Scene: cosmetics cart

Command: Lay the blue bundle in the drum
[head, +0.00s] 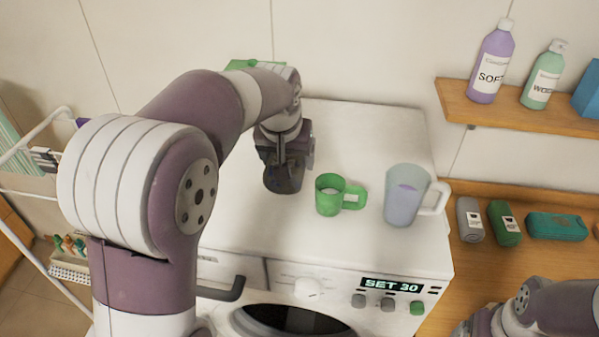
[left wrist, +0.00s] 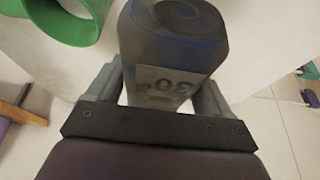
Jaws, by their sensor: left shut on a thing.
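My left gripper (head: 284,160) is shut on the blue bundle (head: 283,182), a dark blue-grey roll that hangs just over the white washer top (head: 345,130). Whether it touches the top I cannot tell. In the left wrist view the bundle (left wrist: 172,45) sits between the fingers of my left gripper (left wrist: 165,88), with a pale label reading 30. The drum's round front (head: 290,318) is dark and cut off by the bottom edge of the head view; its inside is hidden. My right gripper is not in view; only part of that arm shows at lower right.
A green mug (head: 328,195) stands right of the bundle, with a clear jug (head: 403,200) of lilac liquid beyond it. The washer panel display (head: 391,286) reads SET 30. Grey (head: 470,220), green (head: 505,223) and teal (head: 557,227) bundles lie on the wooden counter. A white rack (head: 25,140) stands at left.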

